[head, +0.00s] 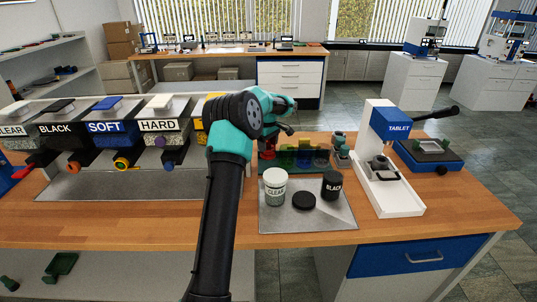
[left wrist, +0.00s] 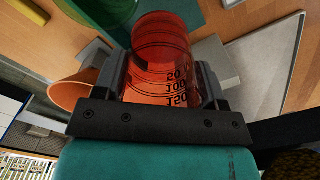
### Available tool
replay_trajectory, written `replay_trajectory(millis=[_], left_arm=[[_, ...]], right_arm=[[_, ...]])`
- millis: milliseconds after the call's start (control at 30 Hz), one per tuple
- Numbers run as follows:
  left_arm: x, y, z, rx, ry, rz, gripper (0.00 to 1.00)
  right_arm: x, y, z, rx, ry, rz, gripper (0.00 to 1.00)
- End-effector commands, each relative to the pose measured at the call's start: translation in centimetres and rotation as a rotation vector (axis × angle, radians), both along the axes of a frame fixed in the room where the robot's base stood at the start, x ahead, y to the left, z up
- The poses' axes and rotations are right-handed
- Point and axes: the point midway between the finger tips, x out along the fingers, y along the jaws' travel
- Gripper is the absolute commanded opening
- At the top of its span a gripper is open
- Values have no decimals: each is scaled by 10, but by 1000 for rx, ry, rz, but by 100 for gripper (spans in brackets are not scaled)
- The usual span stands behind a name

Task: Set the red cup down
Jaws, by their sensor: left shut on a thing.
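The red cup (left wrist: 162,50) is see-through with dark volume marks and shows in the left wrist view. My left gripper (left wrist: 160,78) is shut on it, with one finger on each side of its wall. My right gripper is not in view.
A metal tray (head: 325,222) holds a white CLEAR jar (head: 275,187), a black jar (head: 332,184) and a dark disc (head: 304,201). A TABLET press (head: 388,165) stands to the right. Labelled dispensers (head: 105,130) stand to the left. An orange cone-like thing (left wrist: 78,92) is beside the gripper.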

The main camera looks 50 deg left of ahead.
Motion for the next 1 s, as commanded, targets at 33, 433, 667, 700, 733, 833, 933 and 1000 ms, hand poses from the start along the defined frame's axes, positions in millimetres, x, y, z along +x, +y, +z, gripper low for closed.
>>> replay_trajectory(millis=[33, 433, 667, 700, 733, 833, 933, 1000], left_arm=[[0, 0, 0, 0, 0, 0, 37], [-1, 0, -43, -1, 3, 0, 37], [0, 0, -50, 0, -1, 0, 37], [0, 0, -50, 0, -1, 0, 37], [0, 0, -50, 0, -1, 0, 37], [0, 0, -50, 0, 0, 0, 37], [0, 0, -53, 0, 0, 0, 37], [0, 0, -52, 0, 0, 0, 70]], right_arm=[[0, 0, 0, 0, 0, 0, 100], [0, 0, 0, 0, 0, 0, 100], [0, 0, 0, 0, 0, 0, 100], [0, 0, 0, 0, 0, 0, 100], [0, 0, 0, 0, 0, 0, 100], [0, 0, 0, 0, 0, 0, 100], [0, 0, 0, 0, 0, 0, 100], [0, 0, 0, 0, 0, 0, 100]])
